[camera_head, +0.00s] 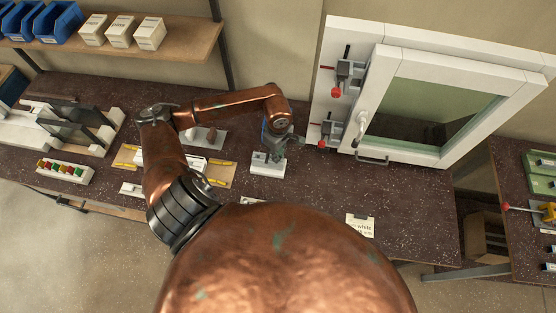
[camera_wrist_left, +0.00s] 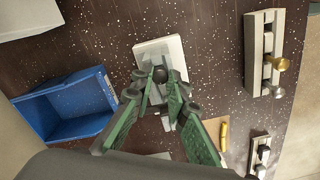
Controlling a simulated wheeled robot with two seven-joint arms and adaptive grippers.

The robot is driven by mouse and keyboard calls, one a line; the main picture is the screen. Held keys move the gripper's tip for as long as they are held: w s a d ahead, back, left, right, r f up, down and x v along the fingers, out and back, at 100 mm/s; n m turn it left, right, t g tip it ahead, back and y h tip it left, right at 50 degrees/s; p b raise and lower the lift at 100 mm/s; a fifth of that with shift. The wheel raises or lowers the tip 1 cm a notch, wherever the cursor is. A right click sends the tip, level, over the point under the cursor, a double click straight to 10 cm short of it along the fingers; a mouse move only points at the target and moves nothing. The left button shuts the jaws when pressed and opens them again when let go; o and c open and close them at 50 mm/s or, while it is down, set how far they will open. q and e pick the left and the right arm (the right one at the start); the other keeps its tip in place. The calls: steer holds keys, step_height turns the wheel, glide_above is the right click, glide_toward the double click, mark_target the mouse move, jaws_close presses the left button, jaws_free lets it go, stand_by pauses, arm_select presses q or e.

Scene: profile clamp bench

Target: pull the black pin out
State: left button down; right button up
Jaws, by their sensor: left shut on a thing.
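My left gripper (camera_head: 272,153) points down over a small white block (camera_head: 266,170) with a grey metal fitting on the bench. In the left wrist view, the green fingers of the gripper (camera_wrist_left: 159,80) are shut around the dark, round-topped black pin (camera_wrist_left: 161,74) at the fitting. The white block (camera_wrist_left: 170,48) shows behind the fingertips. The fingers hide most of the pin, and I cannot tell how deep it sits. My right gripper is not in view.
A blue bin (camera_wrist_left: 68,106) lies left of the gripper in the wrist view. A white framed window (camera_head: 440,100) with red-knobbed clamps (camera_head: 345,78) stands at the back right. A paper note (camera_head: 360,225) lies on the bench, with clear bench around it.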

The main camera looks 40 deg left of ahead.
arm_select(q)
steer(key=shift+r, duration=0.6)
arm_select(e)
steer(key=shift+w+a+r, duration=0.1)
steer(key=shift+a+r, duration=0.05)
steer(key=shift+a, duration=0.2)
arm_select(q)
steer(key=shift+r, duration=0.2)
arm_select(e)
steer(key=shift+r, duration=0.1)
arm_select(q)
steer(key=shift+r+p, duration=0.85)
steer(key=shift+r, duration=0.5)
steer(key=shift+r+p, duration=0.65)
steer(key=shift+r, duration=1)
steer(key=shift+r+p, duration=0.35)
steer(key=shift+r, duration=0.6)
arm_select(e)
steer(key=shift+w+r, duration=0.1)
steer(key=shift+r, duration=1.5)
